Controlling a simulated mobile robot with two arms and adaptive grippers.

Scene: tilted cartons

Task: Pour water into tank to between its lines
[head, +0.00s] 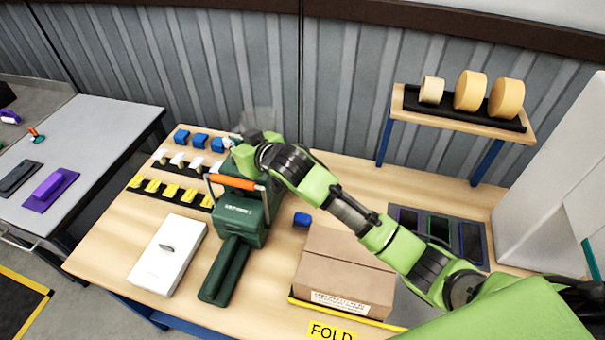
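A dark green machine (240,215) with an orange handle (236,182) stands on the wooden table, left of the carton. No tank lines or water level can be made out on it. My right arm reaches in from the lower right, and its gripper (248,138) is above and behind the machine. A faint, see-through vessel (262,120) shows at the gripper, against the grey wall. Whether the fingers are closed on it cannot be seen. Its contents cannot be told. My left gripper is not in view.
A brown carton (345,268) and a white flat box (168,255) flank the machine. Rows of blue, white and yellow pieces (172,190) lie behind left. Tape rolls (470,91) sit on a raised shelf (462,122). A grey side table (75,150) stands left.

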